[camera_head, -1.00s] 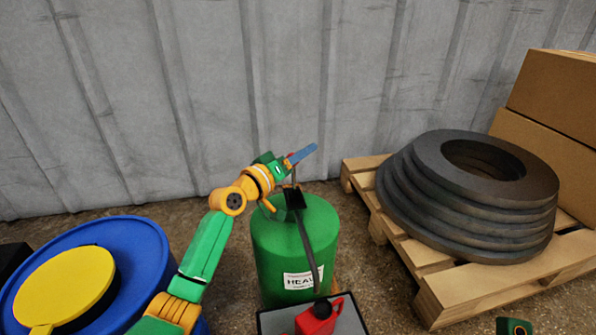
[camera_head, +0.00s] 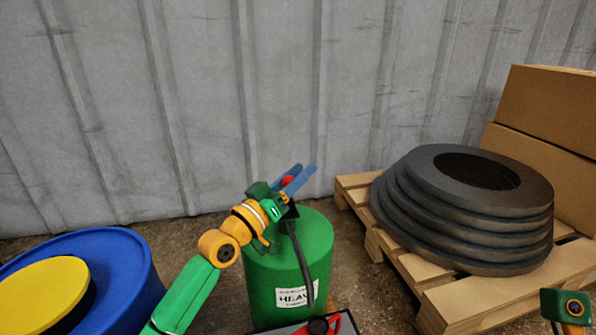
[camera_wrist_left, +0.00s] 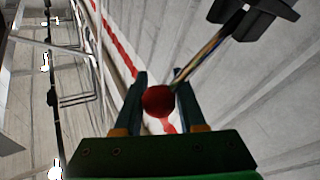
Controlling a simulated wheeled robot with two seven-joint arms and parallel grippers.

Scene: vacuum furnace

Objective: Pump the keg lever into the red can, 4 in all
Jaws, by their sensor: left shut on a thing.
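The green keg (camera_head: 285,270) stands upright on the floor with a white label on its front. A black pump head (camera_head: 289,212) sits on its top, and a black hose (camera_head: 303,262) runs from it down to the red can (camera_head: 346,324), which is cut by the bottom edge. My left gripper (camera_head: 300,178) is above the keg, its blue fingers shut around the lever's red knob (camera_head: 287,181). The left wrist view shows the red knob (camera_wrist_left: 158,101) between the fingers, with the thin lever rod (camera_wrist_left: 200,58) leading to a black part. My right gripper's fingers do not show.
A blue drum (camera_head: 125,265) with a yellow lid (camera_head: 45,298) is at left. At right, a wooden pallet (camera_head: 470,300) bears stacked dark rings (camera_head: 420,215) and cardboard boxes (camera_head: 545,115). A grey corrugated wall (camera_head: 280,90) stands behind.

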